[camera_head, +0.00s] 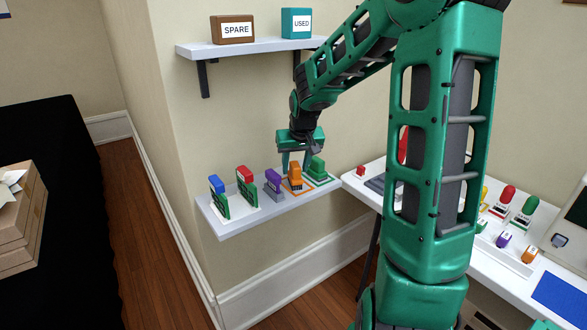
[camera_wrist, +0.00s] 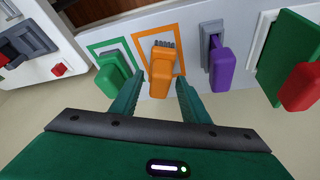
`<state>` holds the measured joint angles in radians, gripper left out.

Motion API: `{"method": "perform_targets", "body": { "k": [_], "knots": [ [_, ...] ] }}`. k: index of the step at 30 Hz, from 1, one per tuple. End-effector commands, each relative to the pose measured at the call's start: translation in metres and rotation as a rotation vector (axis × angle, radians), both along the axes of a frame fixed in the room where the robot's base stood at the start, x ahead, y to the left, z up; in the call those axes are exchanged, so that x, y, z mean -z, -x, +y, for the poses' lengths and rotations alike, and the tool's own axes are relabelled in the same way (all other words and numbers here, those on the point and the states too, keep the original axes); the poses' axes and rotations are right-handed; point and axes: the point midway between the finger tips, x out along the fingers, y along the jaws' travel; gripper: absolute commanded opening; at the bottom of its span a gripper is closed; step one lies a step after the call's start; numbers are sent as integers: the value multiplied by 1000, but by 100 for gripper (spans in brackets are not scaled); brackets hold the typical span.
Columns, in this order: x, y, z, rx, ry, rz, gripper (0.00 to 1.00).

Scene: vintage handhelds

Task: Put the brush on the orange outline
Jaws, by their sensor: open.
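The brush (camera_wrist: 161,63), with an orange handle and dark bristles, stands inside the orange outline (camera_wrist: 183,31) on the low wall shelf. In the head view the brush (camera_head: 295,174) is near the right end of the shelf, with the orange outline (camera_head: 288,192) around its foot. My gripper (camera_wrist: 161,84) is open, one finger on each side of the orange handle in the wrist view. A gap shows between the fingers and the handle. In the head view my gripper (camera_head: 296,160) is just above and around the brush; contact there is hard to tell.
A green-handled item (camera_wrist: 115,75) in a green outline and a purple-handled one (camera_wrist: 221,65) flank the brush closely. Red (camera_head: 245,174) and blue (camera_head: 216,183) handled items stand further left. A worktable (camera_head: 350,176) with more items is at the right. SPARE (camera_head: 233,43) and USED (camera_head: 290,21) boxes sit above.

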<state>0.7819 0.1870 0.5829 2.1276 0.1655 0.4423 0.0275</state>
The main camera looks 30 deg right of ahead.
Motion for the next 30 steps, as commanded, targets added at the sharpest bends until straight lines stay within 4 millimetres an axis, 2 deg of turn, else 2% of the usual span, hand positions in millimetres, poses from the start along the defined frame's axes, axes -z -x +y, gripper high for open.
{"method": "perform_targets", "body": {
  "k": [15, 21, 24, 26, 28, 30],
  "knots": [
    [-80, 30, 11, 1, 4, -5, 42],
    [-101, 39, 14, 1, 2, -3, 42],
    [-105, 43, 15, 3, 2, 1, 42],
    [-105, 52, 15, 7, 5, 13, 42],
    [-103, 72, 16, 20, 12, 40, 42],
    [-98, 104, 15, 43, 18, 81, 42]
  ]
}}
